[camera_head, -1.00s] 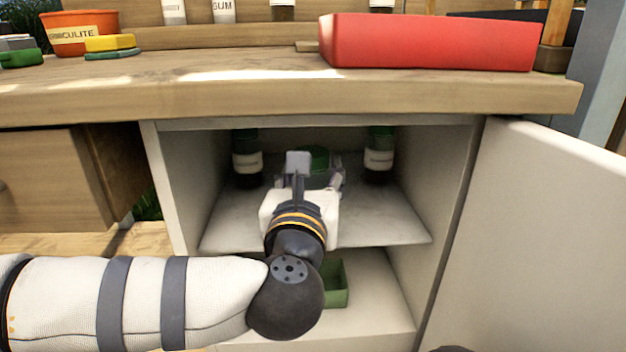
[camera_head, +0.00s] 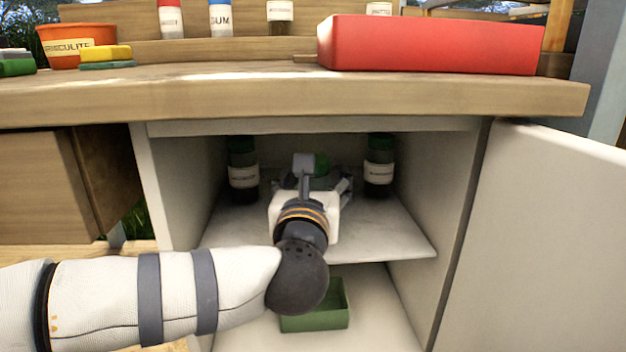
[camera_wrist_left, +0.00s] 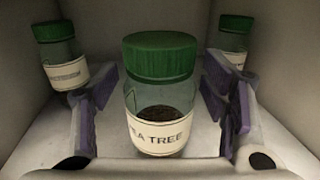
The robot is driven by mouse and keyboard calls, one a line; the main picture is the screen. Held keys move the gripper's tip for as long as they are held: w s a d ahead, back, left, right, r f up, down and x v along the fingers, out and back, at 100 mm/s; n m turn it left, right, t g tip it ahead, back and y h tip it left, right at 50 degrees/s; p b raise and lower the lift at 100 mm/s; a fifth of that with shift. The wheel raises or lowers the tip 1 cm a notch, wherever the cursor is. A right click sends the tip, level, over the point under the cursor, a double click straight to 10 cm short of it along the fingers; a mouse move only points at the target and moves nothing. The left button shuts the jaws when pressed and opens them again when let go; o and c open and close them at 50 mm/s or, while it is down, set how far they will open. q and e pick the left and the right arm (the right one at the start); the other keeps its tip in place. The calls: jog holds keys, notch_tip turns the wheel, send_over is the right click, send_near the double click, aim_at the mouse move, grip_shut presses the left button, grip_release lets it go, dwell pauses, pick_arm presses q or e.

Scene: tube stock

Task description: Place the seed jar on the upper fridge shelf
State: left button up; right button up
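The seed jar, clear with a green lid and a "TEA TREE" label, stands upright between my left fingers in the left wrist view (camera_wrist_left: 160,95). In the head view only its green lid (camera_head: 322,162) shows past my gripper. My left gripper (camera_head: 312,185) reaches in over the upper fridge shelf (camera_head: 385,235). Its fingers (camera_wrist_left: 162,100) are spread on both sides of the jar, with narrow gaps visible. The jar appears to be on or just above the shelf; its base is partly hidden. My right gripper is not in view.
Two similar green-lidded jars stand at the back left (camera_head: 243,170) and back right (camera_head: 379,165) of the shelf. A green tray (camera_head: 318,318) sits on the lower level. The fridge door (camera_head: 550,230) is open at right. The wooden worktop (camera_head: 270,95) overhangs above.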

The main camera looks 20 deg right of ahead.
pick_arm(q)
jog(key=shift+r, duration=0.25)
jog(key=p+v, duration=0.3)
jog(key=v, duration=0.9)
jog(key=shift+f, duration=0.15)
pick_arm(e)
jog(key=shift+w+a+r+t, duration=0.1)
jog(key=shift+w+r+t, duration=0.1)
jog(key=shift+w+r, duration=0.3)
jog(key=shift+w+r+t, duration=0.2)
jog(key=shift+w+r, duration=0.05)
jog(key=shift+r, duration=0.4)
